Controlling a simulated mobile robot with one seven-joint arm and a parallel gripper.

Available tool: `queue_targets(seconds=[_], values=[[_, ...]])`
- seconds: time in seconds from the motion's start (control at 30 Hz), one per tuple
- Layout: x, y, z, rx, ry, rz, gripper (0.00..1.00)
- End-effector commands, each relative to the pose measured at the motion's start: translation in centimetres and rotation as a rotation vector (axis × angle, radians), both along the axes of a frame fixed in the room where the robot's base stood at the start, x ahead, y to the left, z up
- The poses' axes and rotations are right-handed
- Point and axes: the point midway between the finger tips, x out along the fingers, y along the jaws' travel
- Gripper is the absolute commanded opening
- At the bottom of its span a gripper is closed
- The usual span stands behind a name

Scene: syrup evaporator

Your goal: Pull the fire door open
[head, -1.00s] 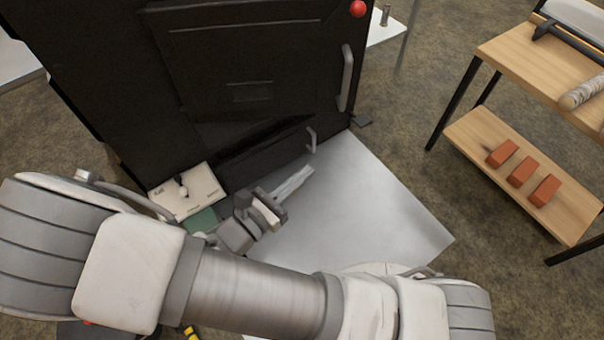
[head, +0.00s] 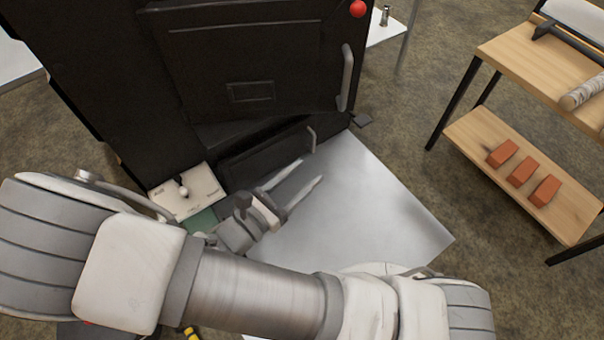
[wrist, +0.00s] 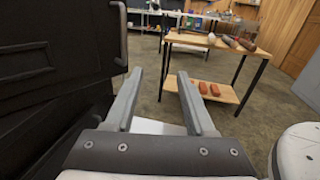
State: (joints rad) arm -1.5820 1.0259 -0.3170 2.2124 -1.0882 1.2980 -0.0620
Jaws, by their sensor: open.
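The fire door (head: 245,65) is the large black panel on the front of the black evaporator. Its upright grey handle (head: 347,78) is on the door's right side. The door looks closed in the head view. A lower black door (head: 265,155) has a smaller grey handle (head: 311,139). My gripper (head: 310,170) is open and empty, low in front of the lower door and above the metal floor sheet. In the wrist view my gripper (wrist: 158,80) shows both fingers apart with nothing between them.
A wooden two-level table (head: 515,165) stands at right, with several red bricks (head: 522,171) on its lower shelf. A light panel with a lever (head: 187,193) is left of my gripper. The metal floor sheet (head: 370,210) is bare. A red ball (head: 358,9) is on the evaporator.

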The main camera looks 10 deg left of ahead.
Motion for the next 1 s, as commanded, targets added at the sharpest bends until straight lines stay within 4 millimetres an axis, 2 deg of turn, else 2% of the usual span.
queue_targets(seconds=[0.13,0.23,0.7,0.83,1.0], values=[[-0.9,0.8,0.1,0.001,0.002,0.003,0.55],[-2.3,1.8,0.1,0.002,0.002,0.004,0.55],[-11.2,8.4,0.1,0.002,0.002,0.003,0.55],[-12.8,9.6,0.0,0.001,0.001,0.002,0.55],[-13.8,10.3,0.0,0.0,0.0,0.001,0.55]])
